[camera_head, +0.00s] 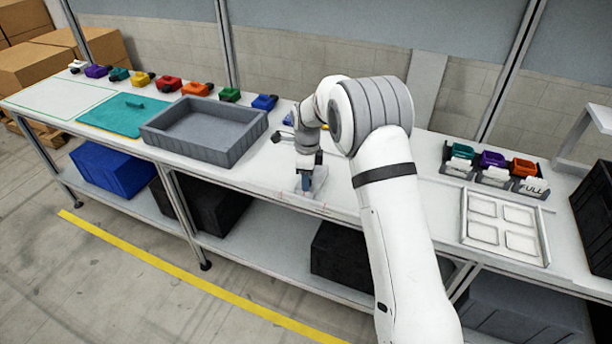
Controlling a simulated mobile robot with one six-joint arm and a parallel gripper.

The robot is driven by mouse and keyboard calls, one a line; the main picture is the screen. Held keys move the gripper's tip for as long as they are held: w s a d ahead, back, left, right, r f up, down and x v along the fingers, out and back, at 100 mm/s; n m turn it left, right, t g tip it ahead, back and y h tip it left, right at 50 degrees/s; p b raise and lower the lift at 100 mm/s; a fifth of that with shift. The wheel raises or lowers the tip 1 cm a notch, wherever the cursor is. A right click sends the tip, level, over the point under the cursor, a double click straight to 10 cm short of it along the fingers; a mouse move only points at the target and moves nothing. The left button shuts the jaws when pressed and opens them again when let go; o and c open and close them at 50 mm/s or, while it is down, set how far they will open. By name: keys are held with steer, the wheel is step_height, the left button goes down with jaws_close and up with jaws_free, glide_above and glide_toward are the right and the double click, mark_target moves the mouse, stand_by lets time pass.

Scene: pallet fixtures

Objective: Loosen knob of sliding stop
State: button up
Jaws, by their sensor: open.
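I cannot tell whether my fingers touch anything.
A grey tray (205,153) stands left of my gripper. Several coloured parts line the bench's back, including a blue one (264,102).

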steer(key=shift+c, duration=0.2)
steer(key=c, duration=0.9)
steer(key=shift+a+r, duration=0.1)
jaws_close()
